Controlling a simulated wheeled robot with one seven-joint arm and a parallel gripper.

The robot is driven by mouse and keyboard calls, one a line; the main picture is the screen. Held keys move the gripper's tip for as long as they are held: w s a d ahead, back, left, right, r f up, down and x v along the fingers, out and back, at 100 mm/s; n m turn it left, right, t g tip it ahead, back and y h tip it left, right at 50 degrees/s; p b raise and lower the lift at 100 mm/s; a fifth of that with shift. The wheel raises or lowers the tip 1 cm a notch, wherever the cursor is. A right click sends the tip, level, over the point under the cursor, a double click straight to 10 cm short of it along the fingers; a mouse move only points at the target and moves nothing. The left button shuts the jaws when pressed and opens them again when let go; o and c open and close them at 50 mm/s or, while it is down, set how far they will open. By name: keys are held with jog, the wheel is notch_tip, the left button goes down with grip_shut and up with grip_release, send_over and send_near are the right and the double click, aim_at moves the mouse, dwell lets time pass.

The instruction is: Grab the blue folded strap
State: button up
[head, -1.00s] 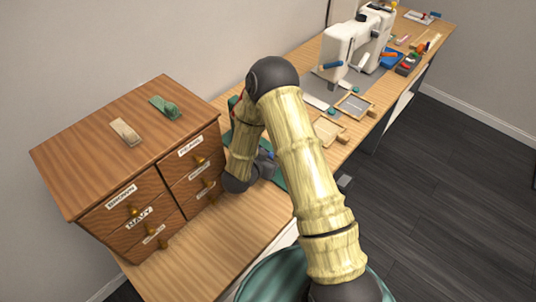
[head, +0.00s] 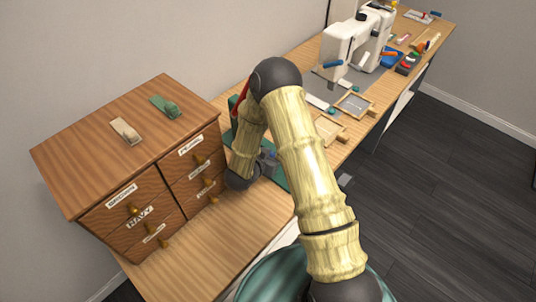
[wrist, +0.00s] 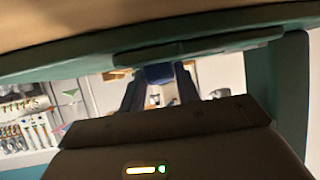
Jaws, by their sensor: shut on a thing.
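In the wrist view a dark blue piece, which looks like the blue folded strap (wrist: 158,75), sits between the two dark fingers of my gripper (wrist: 160,88). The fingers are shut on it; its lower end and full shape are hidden. In the head view my gripper (head: 268,158) is mostly hidden behind my bamboo-like arm, low over the bench beside the drawer cabinet. The strap cannot be made out clearly there.
A wooden drawer cabinet (head: 120,150) with labelled drawers stands at left, a beige and a green clip-like piece on top. A white sewing machine (head: 340,48) and wooden frames (head: 355,105) are farther along the bench. The front left bench top (head: 200,255) is clear.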

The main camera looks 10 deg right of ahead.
jog(key=shift+r, duration=0.15)
jog(key=shift+c, duration=0.4)
jog(key=shift+a+r, duration=0.1)
jog(key=shift+r, duration=0.5)
grip_shut()
jog(key=shift+r, duration=0.95)
jog(key=w+d+b, duration=0.1)
jog(key=w+d, duration=0.2)
jog(key=d, duration=0.2)
jog(key=w+d, duration=0.4)
jog(key=d, duration=0.1)
jog(key=w+d+b, duration=0.1)
jog(key=w+d, duration=0.2)
jog(key=d, duration=0.1)
jog(key=shift+w+d+b, duration=0.3)
jog(key=shift+w+d, duration=0.05)
jog(key=shift+d, duration=0.05)
jog(key=shift+a, duration=0.15)
